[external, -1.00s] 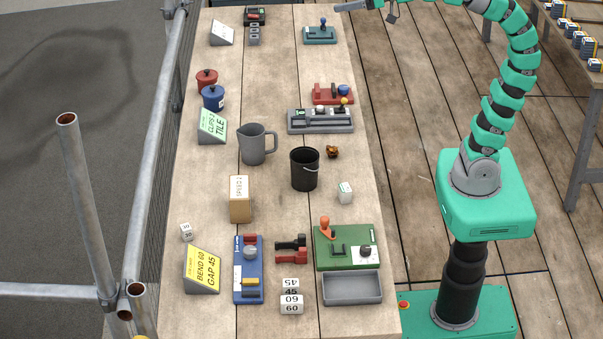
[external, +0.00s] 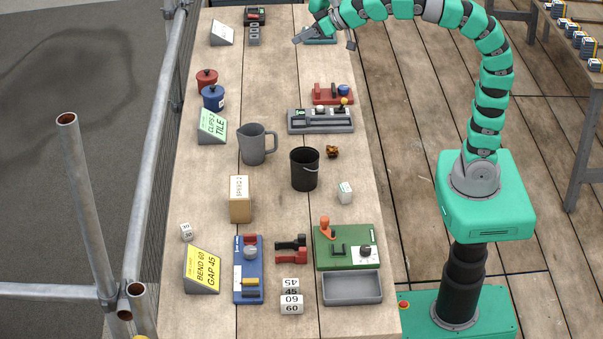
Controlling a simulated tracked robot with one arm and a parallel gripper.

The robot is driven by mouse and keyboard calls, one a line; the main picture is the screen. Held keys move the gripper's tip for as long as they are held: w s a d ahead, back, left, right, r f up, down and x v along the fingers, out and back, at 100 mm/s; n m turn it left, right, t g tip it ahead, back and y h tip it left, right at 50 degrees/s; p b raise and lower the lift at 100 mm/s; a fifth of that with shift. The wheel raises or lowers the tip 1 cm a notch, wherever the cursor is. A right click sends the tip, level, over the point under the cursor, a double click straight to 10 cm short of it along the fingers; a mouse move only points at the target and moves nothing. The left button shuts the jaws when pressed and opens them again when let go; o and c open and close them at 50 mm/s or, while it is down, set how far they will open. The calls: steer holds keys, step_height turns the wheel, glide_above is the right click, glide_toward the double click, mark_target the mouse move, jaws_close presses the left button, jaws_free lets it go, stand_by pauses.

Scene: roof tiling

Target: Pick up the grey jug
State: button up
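The grey jug (external: 253,145) stands upright on the wooden table, left of the table's middle, with its handle to the right. My gripper (external: 322,42) is above the far end of the table, up and to the right of the jug and well apart from it. Its fingers look spread, one reaching left and one hanging to the right, with nothing seen between them.
A black bucket (external: 304,170) stands just right of the jug, and a brown box (external: 240,199) is nearer. A green sign (external: 212,127) and a blue pot (external: 213,98) are to its left. A grey switch panel (external: 320,120) lies behind right.

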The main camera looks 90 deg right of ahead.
steer(key=w+d+f+m+g+h, duration=0.1)
steer(key=w+d+f+m+g, duration=0.25)
steer(key=f, duration=0.55)
steer(key=w+d+f+m+g, duration=0.2)
steer(key=w+d+f, duration=0.15)
steer(key=f, duration=0.65)
steer(key=m+g+b, duration=0.1)
steer(key=m+g, duration=0.3)
steer(key=m, duration=0.1)
glide_toward(276, 140)
steer(key=shift+n+h, duration=0.25)
steer(key=shift+h, duration=0.15)
steer(key=x, duration=1)
steer(key=shift+a+f, duration=0.3)
jaws_close()
